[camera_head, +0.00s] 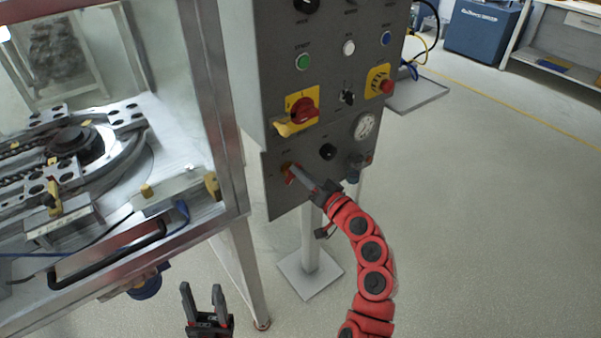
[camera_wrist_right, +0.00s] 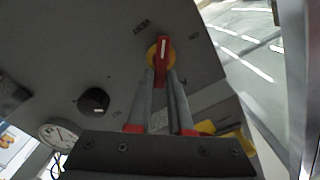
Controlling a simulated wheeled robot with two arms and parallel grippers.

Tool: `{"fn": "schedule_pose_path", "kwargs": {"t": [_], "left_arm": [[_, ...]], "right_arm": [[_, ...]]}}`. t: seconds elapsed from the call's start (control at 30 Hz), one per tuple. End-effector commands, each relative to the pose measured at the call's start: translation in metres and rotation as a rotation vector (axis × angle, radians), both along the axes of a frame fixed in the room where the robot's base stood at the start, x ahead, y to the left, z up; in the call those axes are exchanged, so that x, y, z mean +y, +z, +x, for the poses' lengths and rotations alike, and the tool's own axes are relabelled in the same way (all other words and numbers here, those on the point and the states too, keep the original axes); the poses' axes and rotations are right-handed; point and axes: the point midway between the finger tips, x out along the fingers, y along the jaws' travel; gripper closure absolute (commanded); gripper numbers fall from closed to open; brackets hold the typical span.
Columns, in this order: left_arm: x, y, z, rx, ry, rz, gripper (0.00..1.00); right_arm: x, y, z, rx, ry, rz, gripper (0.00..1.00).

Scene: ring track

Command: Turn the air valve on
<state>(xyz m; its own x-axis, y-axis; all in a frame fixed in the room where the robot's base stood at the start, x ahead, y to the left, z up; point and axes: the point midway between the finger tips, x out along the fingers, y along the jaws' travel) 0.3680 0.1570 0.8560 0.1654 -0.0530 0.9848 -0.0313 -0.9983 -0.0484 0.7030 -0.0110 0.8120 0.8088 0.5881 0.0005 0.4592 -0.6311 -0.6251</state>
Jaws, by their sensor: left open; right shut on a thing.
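The air valve (camera_head: 285,168) is at the lower left of the grey control panel (camera_head: 266,95). In the right wrist view it is a red handle (camera_wrist_right: 164,48) on a round yellow base, with the handle pointing along my fingers. My right gripper (camera_head: 294,174) reaches the valve from the lower right. Its two grey fingers (camera_wrist_right: 161,78) lie on either side of the red handle and are shut on it. In the head view the fingers hide part of the handle. My left gripper (camera_head: 204,296) is open and empty, low in the picture and away from the panel.
A red rotary switch (camera_head: 304,110) on a yellow plate, a black knob (camera_head: 327,151) and a pressure gauge (camera_head: 364,125) sit near the valve. A glazed machine enclosure (camera_head: 228,165) with a metal frame stands left.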

Motion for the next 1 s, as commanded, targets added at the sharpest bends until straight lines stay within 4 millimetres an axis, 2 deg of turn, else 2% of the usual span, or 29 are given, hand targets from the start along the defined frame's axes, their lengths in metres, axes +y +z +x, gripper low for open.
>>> {"fn": "schedule_pose_path", "kwargs": {"t": [0.6, 1.0], "left_arm": [[0.000, 0.020, 0.000, 0.000, 0.000, 0.000, 0.50], [0.000, 0.030, 0.000, 0.000, 0.000, 0.000, 0.50]], "right_arm": [[-0.005, -0.008, 0.003, 0.341, -0.002, 0.464, 1.00], [-0.005, -0.012, 0.003, 0.492, -0.001, 0.672, 1.00]]}}
